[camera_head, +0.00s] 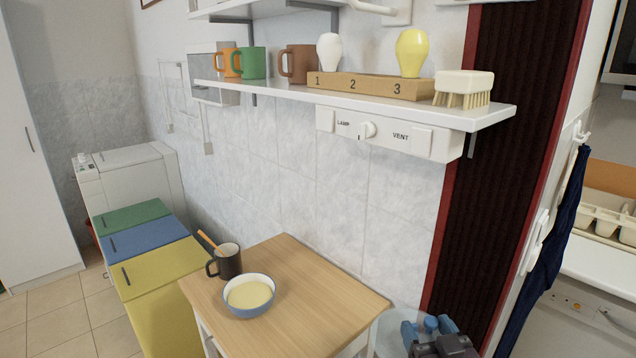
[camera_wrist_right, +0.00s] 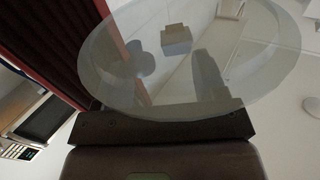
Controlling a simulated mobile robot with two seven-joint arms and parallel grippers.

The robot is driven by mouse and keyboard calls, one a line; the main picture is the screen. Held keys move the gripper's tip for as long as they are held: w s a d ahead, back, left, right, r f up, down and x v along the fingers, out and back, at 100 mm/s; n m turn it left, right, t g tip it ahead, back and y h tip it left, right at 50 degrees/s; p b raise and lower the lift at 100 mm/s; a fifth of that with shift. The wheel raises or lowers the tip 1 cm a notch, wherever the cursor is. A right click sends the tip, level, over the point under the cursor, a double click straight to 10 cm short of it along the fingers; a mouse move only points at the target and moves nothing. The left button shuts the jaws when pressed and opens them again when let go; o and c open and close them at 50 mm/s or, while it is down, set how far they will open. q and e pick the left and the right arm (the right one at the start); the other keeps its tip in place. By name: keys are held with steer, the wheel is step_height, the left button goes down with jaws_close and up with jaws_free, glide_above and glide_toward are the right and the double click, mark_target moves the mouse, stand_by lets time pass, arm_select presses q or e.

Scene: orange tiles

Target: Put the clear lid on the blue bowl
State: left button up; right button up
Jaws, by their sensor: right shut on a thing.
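The blue bowl (camera_head: 262,311) stands upright on the small wooden table, with something pale yellow inside and no lid on it. My right gripper (camera_head: 425,340) is at the bottom edge of the head view, right of the table. It is shut on the clear lid (camera_head: 388,336), a see-through disc that shows faintly beside the table's right corner. In the right wrist view the round lid (camera_wrist_right: 200,75) reaches out from the jaws (camera_wrist_right: 165,122), gripped at its edge. My left gripper is not in view.
A dark mug (camera_head: 231,265) with an orange-handled utensil stands close behind the bowl on the wooden table (camera_head: 325,298). The table's right part is clear. A wall shelf (camera_head: 490,116) holding mugs, bulbs and a brush hangs above.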

steer(key=shift+s+d+r+m+h, duration=0.45)
steer(key=shift+s+r+m+h, duration=0.1)
steer(key=shift+r+h, duration=0.15)
steer(key=shift+s+d+h, duration=0.25)
steer(key=shift+s+h, duration=0.05)
steer(key=shift+s+f+m+h, duration=0.3)
steer(key=shift+s+f, duration=0.1)
steer(key=shift+f, duration=0.25)
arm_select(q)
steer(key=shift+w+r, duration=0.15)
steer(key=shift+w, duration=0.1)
